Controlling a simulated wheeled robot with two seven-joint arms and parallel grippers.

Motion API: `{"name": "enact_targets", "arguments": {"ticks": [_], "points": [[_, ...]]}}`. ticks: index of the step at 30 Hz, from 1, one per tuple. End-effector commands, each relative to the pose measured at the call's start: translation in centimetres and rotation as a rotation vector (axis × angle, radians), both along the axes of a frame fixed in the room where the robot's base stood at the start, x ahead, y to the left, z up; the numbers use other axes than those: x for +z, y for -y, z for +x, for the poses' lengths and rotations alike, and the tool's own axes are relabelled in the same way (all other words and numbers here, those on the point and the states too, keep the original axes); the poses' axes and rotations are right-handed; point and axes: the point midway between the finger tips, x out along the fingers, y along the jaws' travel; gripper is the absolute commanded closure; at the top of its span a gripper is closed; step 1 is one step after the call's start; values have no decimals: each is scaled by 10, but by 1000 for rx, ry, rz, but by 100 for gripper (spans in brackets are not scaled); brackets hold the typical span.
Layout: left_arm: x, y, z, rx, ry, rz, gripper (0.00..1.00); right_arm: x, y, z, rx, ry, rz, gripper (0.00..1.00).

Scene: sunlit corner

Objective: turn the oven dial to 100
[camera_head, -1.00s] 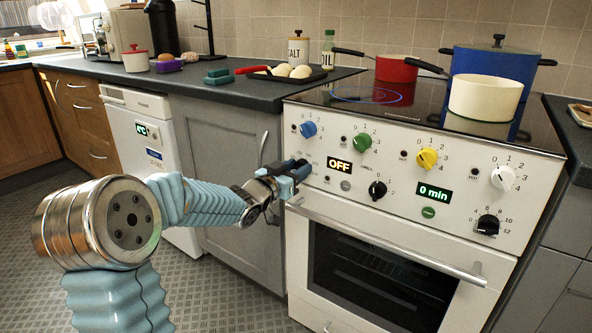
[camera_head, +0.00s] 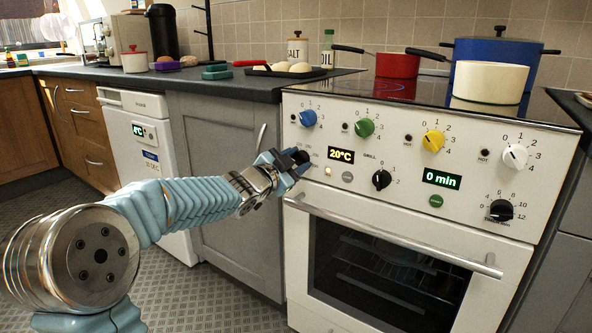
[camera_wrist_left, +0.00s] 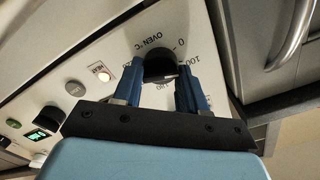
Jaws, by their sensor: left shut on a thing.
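The oven dial (camera_head: 302,157) is a black knob at the left end of the lower row on the white oven panel. My left gripper (camera_head: 290,162) is shut on it and partly covers it in the head view. In the left wrist view the dial (camera_wrist_left: 159,62) sits between the two blue fingers (camera_wrist_left: 160,82), under the print "OVEN °C" with 0 and 100 beside it. I cannot tell exactly where its pointer stands. The oven display (camera_head: 341,156) reads 20°C. The small heat lamp (camera_wrist_left: 104,76) is lit. My right gripper is not in view.
Blue, green, yellow and white hob knobs line the upper panel. The black grill knob (camera_head: 381,180) is to the right of the display. The oven door handle (camera_head: 392,236) runs just below the panel. Pots stand on the hob; a cabinet handle (camera_head: 261,137) is to the left.

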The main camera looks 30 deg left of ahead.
Motion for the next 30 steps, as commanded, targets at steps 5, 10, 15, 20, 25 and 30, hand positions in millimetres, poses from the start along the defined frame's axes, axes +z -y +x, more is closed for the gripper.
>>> {"name": "enact_targets", "arguments": {"ticks": [5,10,15,20,25,30], "points": [[-3,1,0,0,5,76,89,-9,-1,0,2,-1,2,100],[-2,1,0,-1,6,115,89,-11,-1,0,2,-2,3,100],[-2,1,0,-1,7,127,89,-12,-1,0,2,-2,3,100],[-2,1,0,0,6,127,89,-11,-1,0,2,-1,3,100],[-2,1,0,-1,7,127,54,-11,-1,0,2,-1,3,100],[-1,1,0,0,7,127,35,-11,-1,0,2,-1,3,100]]}}
